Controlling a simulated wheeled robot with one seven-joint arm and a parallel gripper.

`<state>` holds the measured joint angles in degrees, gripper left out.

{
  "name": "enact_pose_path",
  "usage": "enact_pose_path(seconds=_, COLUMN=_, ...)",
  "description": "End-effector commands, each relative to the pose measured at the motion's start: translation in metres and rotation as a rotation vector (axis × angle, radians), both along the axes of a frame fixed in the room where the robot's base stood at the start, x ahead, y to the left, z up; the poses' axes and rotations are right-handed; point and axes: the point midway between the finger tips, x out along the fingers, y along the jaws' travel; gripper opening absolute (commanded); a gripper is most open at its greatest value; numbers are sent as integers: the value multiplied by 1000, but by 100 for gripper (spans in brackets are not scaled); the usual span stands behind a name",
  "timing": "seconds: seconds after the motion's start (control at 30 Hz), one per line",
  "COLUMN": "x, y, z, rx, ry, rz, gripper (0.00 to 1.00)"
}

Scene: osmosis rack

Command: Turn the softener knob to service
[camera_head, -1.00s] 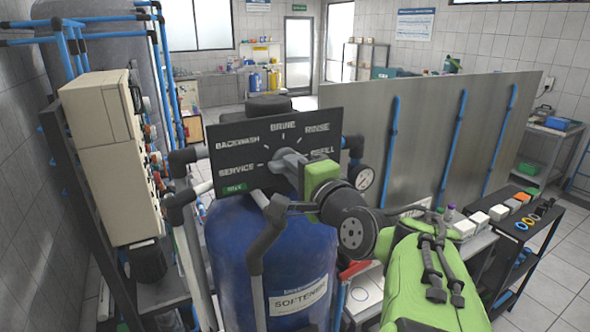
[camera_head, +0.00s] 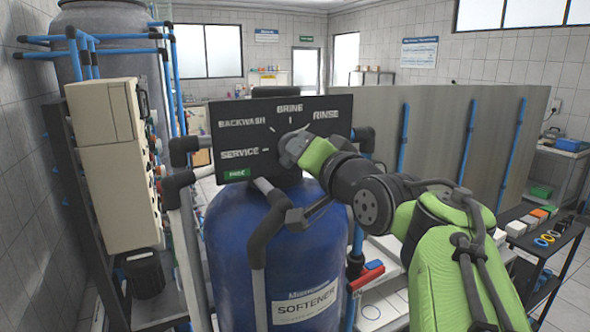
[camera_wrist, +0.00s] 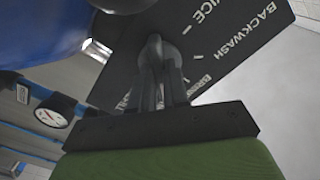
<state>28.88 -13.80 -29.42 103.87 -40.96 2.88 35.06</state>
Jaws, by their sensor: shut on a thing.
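The black dial panel (camera_head: 240,135) stands on top of the blue softener tank (camera_head: 270,250). Its labels SERVICE, BACKWASH, BRINE and RINSE are readable; the lower right part is behind my arm. My gripper (camera_head: 291,145) is at the panel's middle, reaching in from the right, and it hides most of the knob in the head view. In the wrist view the grey knob (camera_wrist: 154,50) sits between the two dark fingers of my gripper (camera_wrist: 160,80), which is shut on it. The knob's exact pointing direction is hard to tell. The SERVICE label is on the panel's left side.
Grey pipes (camera_head: 180,190) and a beige control box (camera_head: 115,150) stand left of the tank. A pressure gauge (camera_wrist: 52,112) shows in the wrist view. A metal partition (camera_head: 455,140) is behind my arm, and a black shelf (camera_head: 550,255) is at the right.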

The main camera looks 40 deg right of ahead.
Motion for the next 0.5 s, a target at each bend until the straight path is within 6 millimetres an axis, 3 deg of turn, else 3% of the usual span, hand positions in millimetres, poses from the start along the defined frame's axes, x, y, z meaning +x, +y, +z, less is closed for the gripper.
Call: enact_pose_path(seconds=0.5, x=1, y=0, z=-7, rx=-465, ry=146, rz=3, gripper=0)
